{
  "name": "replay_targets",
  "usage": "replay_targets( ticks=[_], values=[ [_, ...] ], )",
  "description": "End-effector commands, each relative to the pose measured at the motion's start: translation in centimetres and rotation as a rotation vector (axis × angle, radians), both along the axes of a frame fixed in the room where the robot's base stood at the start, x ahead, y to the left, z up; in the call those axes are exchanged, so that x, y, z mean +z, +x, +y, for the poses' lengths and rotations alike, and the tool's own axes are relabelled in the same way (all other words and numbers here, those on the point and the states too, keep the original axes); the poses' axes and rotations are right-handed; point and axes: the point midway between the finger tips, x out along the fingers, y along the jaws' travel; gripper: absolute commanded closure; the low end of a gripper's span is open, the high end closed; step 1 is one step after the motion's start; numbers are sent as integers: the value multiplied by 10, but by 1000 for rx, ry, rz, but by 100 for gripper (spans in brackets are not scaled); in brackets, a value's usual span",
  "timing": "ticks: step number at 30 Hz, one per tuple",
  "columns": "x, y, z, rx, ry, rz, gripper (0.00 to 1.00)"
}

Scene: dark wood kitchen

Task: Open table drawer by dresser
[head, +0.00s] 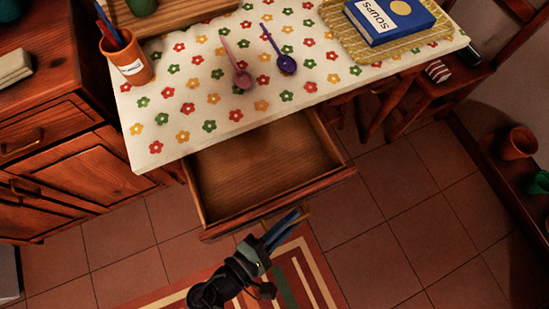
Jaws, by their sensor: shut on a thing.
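The table drawer (258,172) is pulled out from under the table with the flowered cloth (170,112), and its bare, empty wooden inside shows. The dresser (50,150) stands to the left of the table. My gripper (287,228), with blue fingers, is at the outer side of the drawer front (325,184), near its middle. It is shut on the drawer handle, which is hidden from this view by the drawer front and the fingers.
On the table are a pink spoon (239,68), a purple spoon (279,54), a blue soups book (388,18) and an orange cup (127,58). A chair (440,85) stands at the right. A striped rug (285,280) lies below my gripper. The tiled floor (400,220) right of the drawer is clear.

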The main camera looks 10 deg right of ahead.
Motion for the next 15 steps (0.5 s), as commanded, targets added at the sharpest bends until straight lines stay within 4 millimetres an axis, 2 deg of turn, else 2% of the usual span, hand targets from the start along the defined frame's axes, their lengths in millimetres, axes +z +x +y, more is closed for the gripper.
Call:
replay_targets(
  ticks=[1, 6, 10, 15],
  values=[
    [4, -15, -4, 4, -1, 7, 100],
    [2, -50, -15, 5, 0, 4, 100],
    [1, -66, -20, 4, 0, 2, 100],
    [0, -77, -24, 4, 2, 2, 100]
  ],
)
